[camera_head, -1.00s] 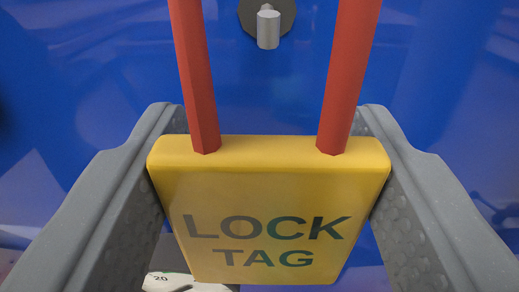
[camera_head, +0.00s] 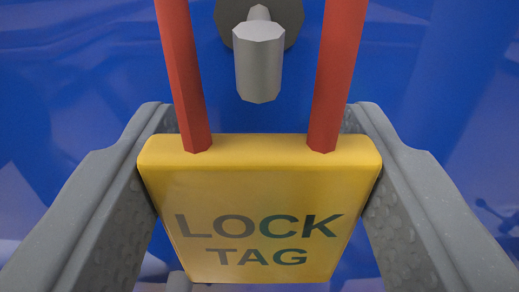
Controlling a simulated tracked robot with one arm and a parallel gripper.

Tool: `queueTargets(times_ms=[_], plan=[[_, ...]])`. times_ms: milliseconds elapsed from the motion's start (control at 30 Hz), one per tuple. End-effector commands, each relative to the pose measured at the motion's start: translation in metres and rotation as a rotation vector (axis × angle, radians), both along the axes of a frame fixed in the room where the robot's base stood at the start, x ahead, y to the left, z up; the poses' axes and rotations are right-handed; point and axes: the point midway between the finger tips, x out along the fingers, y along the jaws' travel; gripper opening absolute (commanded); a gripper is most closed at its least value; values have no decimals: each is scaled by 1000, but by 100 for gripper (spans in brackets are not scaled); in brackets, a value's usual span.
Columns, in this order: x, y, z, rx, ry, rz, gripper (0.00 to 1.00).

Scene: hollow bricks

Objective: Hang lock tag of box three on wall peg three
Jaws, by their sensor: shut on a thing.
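My gripper (camera_head: 260,205) is shut on the yellow lock tag (camera_head: 262,185), with one grey finger on each side of it. The tag's face reads LOCK TAG. Its red shackle (camera_head: 333,75) rises as two bars from the top of the tag and runs out of the frame at the top, so its upper bend is hidden. A grey wall peg (camera_head: 259,65) with a round dark base points toward the camera. In the picture it lies between the two red bars, above the tag's body. I cannot tell whether the peg's tip is inside the shackle's loop.
A glossy blue wall (camera_head: 75,80) fills the background behind the tag and peg. A small grey piece (camera_head: 178,281) shows below the tag's lower left. A dark, blurred shape (camera_head: 492,212) is at the right edge.

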Motion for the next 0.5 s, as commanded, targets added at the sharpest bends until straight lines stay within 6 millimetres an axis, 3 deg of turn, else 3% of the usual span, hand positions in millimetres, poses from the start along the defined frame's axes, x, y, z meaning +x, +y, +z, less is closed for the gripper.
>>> queueTargets(times_ms=[500], plan=[[16,0,-9,1,-2,1,28]])
